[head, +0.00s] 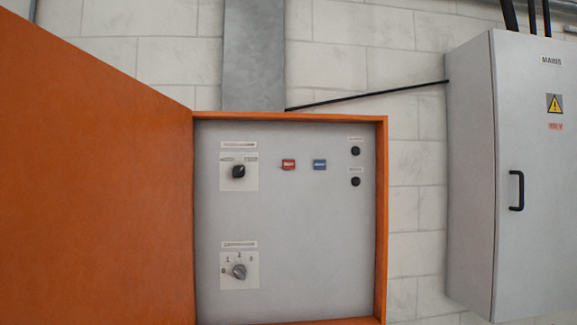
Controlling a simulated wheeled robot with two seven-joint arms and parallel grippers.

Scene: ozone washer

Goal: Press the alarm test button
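An orange control box (382,230) hangs on the wall with its door (95,190) swung open to the left. Two small round black buttons (355,151) (355,182) sit one above the other at the panel's right, each under a tiny label. The labels are too small to read, so I cannot tell which control is the alarm test button. Neither of my grippers is in view.
A black rotary knob (239,171) and a grey rotary selector (239,271) are on the panel's left. A grey cabinet (540,220) with a black handle (517,190) protrudes at the right. A black cable (370,95) crosses the block wall. The space before the panel looks clear.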

